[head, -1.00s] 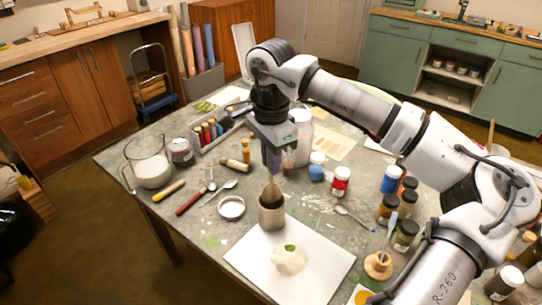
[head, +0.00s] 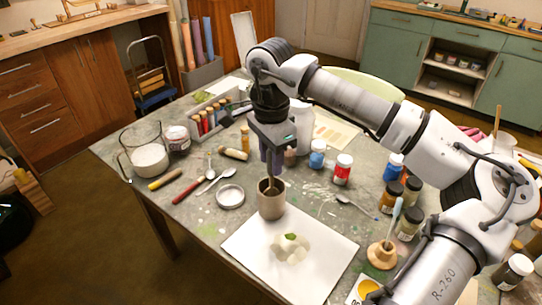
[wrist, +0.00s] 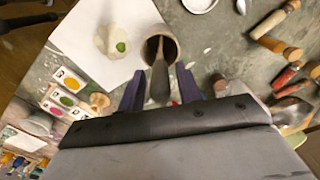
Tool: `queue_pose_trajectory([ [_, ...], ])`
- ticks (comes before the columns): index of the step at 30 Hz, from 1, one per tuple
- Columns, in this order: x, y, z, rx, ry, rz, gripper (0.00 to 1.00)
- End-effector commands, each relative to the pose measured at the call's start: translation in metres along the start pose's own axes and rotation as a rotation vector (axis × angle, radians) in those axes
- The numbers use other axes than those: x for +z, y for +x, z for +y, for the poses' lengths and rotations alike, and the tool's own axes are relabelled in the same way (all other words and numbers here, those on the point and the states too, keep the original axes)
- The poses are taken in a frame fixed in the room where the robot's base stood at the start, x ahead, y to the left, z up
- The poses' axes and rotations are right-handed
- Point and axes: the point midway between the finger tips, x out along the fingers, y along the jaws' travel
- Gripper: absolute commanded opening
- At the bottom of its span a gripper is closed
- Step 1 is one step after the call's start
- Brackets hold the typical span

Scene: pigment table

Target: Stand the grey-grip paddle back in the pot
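The brown-grey pot (head: 271,204) stands upright at the back edge of a white sheet. The paddle (head: 268,186) stands in the pot's mouth, slightly tilted, its lower end hidden inside. In the wrist view its dark grey-brown grip (wrist: 159,83) points up toward me, and the pot's rim (wrist: 174,46) shows around its shaft. My gripper (head: 272,170) is right above the pot, pointing down. In the wrist view the purple fingers of my gripper (wrist: 160,88) are apart, with the grip between them and a visible gap on each side.
The white sheet (head: 318,262) bears a pale lump with a green spot. A round white lid (head: 230,195) lies left of the pot. Several jars, including a red-labelled one (head: 342,170), stand to the right. A glass jug (head: 148,155) stands at the left edge.

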Motion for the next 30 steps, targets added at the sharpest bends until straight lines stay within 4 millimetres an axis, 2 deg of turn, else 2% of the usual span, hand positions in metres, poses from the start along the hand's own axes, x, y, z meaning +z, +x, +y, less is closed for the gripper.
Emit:
queue_pose_trajectory([
  [10, 0.0, -0.001, 0.0, 0.0, 0.0, 0.0, 0.43],
  [14, 0.0, -0.011, -0.001, -0.002, 0.001, 0.001, 0.43],
  [17, 0.0, -0.028, -0.001, -0.003, 0.001, 0.003, 0.43],
  [27, 0.0, -0.105, -0.001, -0.002, 0.001, 0.001, 0.43],
  [30, 0.0, -0.121, -0.001, -0.002, 0.001, 0.001, 0.43],
])
